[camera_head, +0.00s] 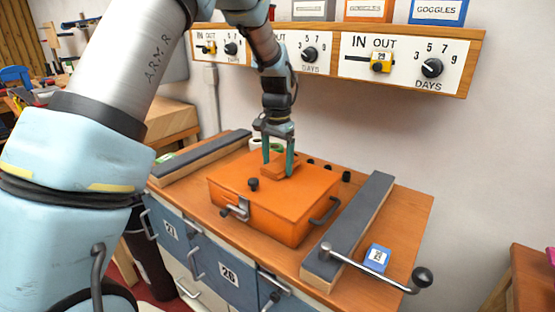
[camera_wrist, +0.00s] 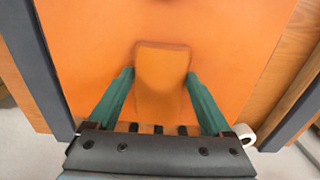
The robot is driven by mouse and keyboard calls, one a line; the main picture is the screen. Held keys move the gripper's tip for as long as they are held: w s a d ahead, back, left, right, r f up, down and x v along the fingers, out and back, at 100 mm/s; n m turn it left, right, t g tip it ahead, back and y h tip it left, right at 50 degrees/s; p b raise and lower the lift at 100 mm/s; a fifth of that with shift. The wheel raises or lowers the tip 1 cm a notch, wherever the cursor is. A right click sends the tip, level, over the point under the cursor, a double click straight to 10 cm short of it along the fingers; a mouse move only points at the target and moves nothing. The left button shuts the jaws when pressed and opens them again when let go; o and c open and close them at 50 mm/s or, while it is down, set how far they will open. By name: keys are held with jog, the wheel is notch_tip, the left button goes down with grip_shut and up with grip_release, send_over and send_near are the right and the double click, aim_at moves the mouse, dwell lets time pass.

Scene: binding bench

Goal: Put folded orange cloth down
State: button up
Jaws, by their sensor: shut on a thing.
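The folded orange cloth (camera_wrist: 160,75) is a small block between the fingers of my gripper (camera_wrist: 160,88) in the wrist view. In the head view the cloth (camera_head: 276,172) is at the top of the orange box (camera_head: 232,192), low between the fingertips of my gripper (camera_head: 279,168). My gripper points down and is shut on the cloth. The cloth looks at or just above the lid; I cannot tell whether it touches. The box has a front latch, a dark side handle and a dark knob on its lid.
Dark-topped rails (camera_head: 348,226) and (camera_head: 205,157) flank the box on the wooden bench (camera_head: 400,205). A blue block (camera_head: 377,257) and a crank handle (camera_head: 372,268) are at the right front. A white roll (camera_wrist: 245,132) lies behind the box. A shelf with dials (camera_head: 410,62) hangs above.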

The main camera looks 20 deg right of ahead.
jog(key=shift+f, duration=0.1)
jog(key=o, duration=1)
jog(key=shift+o, duration=0.2)
